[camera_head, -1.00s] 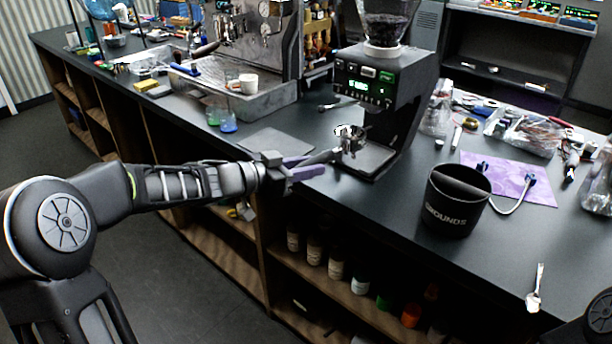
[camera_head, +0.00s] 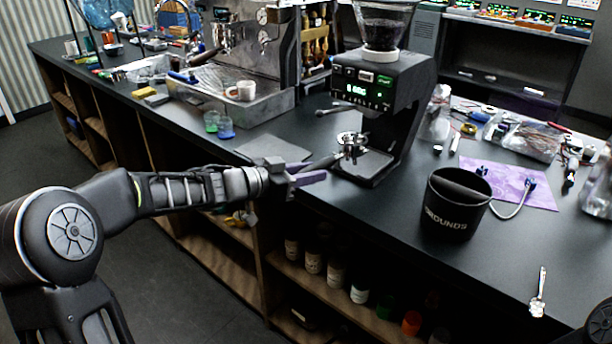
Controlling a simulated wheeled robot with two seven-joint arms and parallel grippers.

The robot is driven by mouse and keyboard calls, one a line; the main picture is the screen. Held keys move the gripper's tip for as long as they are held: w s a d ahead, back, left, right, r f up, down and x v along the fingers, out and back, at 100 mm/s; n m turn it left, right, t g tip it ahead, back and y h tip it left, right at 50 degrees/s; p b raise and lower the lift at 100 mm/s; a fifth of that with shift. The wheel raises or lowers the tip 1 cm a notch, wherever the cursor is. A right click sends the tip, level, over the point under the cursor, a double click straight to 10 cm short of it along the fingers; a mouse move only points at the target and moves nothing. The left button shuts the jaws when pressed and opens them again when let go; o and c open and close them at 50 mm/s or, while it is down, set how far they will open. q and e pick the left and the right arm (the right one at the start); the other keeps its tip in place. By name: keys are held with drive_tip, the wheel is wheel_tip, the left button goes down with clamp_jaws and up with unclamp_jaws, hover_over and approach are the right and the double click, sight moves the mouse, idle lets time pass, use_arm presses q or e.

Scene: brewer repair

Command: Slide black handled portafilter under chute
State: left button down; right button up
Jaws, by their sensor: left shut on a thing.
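The black handled portafilter (camera_head: 352,150) has a shiny metal basket, which shows in front of the grinder's body, below its display. Its black handle points left toward my left gripper (camera_head: 308,172). The left gripper, with purple fingers, is shut on the handle. The grinder (camera_head: 382,85) is black with a green-lit display and a bean hopper on top. Its chute is hard to make out above the basket, so I cannot tell whether the two line up. My right gripper is not in view; only a bit of my right arm shows at the lower right corner.
A black grounds bucket (camera_head: 455,205) stands right of the grinder, near the counter's front edge. A purple cloth (camera_head: 510,183) with a cable lies behind it. An espresso machine (camera_head: 250,60) with a white cup (camera_head: 246,90) stands left. A spoon (camera_head: 539,292) lies at the right front.

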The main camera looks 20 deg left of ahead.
use_arm(q)
drive_tip(key=shift+w+d+f+b, duration=0.35)
drive_tip(key=shift+w+f+b, duration=0.25)
drive_tip(key=shift+w, duration=0.2)
drive_tip(key=shift+w+d+f, duration=0.1)
drive_tip(key=shift+w+d, duration=0.25)
drive_tip(key=shift+w, duration=0.55)
drive_tip(key=shift+w+d+f, duration=0.1)
drive_tip(key=shift+w+d, duration=0.3)
drive_tip(key=shift+w, duration=0.55)
drive_tip(key=shift+w+d, duration=0.35)
drive_tip(key=shift+w, duration=0.55)
drive_tip(key=shift+w+f, duration=0.1)
drive_tip(key=shift+f, duration=0.25)
drive_tip(key=shift+w, duration=0.1)
drive_tip(key=c, duration=1.3)
unclamp_jaws()
drive_tip(key=shift+o, duration=1.3)
drive_tip(key=shift+f, duration=0.15)
